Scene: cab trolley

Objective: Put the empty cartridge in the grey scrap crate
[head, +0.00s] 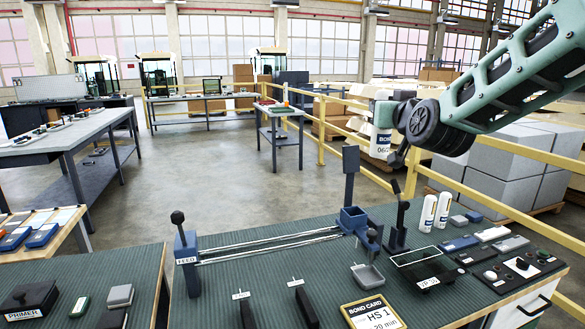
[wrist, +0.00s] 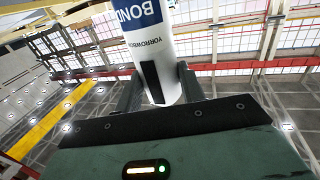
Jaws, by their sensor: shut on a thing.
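My gripper (head: 397,145) is raised above the back right of the green-topped bench. It is shut on a white cartridge (head: 382,141) with a dark blue BOND band. In the wrist view the cartridge (wrist: 178,50) sits between the two dark fingers of my gripper (wrist: 160,88), with a black strip on its side. I cannot tell from its look whether it is empty. I cannot make out a crate clearly marked as scrap.
The bench (head: 270,270) carries a blue feed rig (head: 187,262), dark upright levers, a wire-sided tray (head: 424,268), a BOND CARD sign (head: 373,312) and two white upright cartridges (head: 427,213). Yellow rails (head: 480,206) and large grey blocks (head: 500,165) stand behind. Open floor lies left.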

